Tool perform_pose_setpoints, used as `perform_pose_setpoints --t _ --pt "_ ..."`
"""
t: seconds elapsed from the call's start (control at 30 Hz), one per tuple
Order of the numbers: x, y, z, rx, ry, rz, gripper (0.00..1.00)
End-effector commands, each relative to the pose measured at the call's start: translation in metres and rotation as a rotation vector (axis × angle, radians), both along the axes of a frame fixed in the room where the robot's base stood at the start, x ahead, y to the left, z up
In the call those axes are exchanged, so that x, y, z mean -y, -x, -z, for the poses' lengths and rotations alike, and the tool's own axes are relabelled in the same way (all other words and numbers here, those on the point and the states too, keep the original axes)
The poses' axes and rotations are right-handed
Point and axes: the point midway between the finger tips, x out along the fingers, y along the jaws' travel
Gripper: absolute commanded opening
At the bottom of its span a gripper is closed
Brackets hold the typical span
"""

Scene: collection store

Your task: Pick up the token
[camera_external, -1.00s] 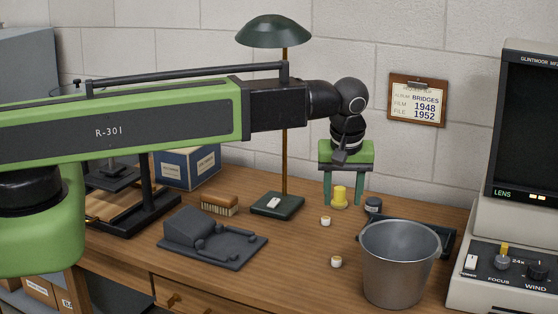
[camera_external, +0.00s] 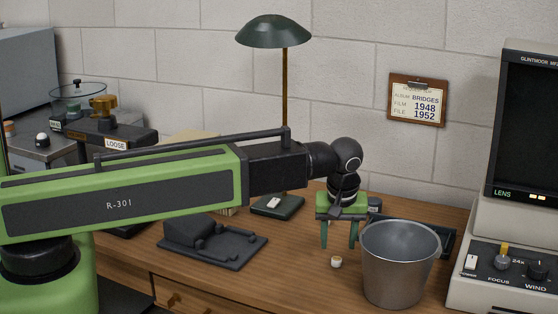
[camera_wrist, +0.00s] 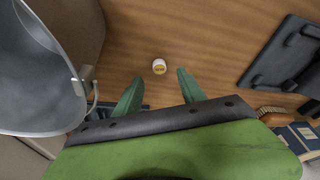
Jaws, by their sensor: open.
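The token (camera_external: 336,261) is a small pale round piece on the wooden desk, left of the metal bucket. In the wrist view a small round piece with a yellowish marked top (camera_wrist: 159,66), which looks like the same token, lies just beyond the fingertips and roughly centred between them. My gripper (camera_external: 338,246) is open, with its green fingers pointing down above the desk, behind the token in the external view. The fingers also show in the wrist view (camera_wrist: 159,76), apart and with nothing between them. The desk behind my gripper is partly hidden.
The metal bucket (camera_external: 398,265) stands close to the right of the token. A dark grey fixture (camera_external: 213,243) lies to the left. A lamp base (camera_external: 277,205) is behind, and a film reader (camera_external: 510,250) is at the right. The desk between fixture and token is clear.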

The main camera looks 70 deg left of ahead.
Motion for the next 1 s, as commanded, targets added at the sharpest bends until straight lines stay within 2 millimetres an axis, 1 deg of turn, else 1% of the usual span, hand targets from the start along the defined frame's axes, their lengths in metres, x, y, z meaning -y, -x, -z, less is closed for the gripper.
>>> perform_pose_setpoints --t 0.03,0.17,0.23,0.43,0.53,0.77,0.8,0.83,1.0 --pt "-0.001 -0.001 0.006 0.000 0.000 0.000 0.48" --pt "-0.001 -0.001 0.004 0.000 0.000 0.000 0.48" --pt "-0.002 -0.001 0.010 0.000 0.000 0.000 0.48" --pt "-0.008 -0.005 0.043 0.000 0.000 -0.001 0.48" --pt "-0.012 -0.006 0.055 0.001 0.000 0.000 0.48" --pt "-0.013 -0.006 0.053 0.001 0.000 0.001 0.48" --pt "-0.013 -0.006 0.053 0.001 0.000 0.001 0.46" --pt "-0.013 -0.006 0.053 0.001 0.000 0.001 0.42" --pt "-0.013 -0.006 0.053 0.000 0.000 0.000 0.20"
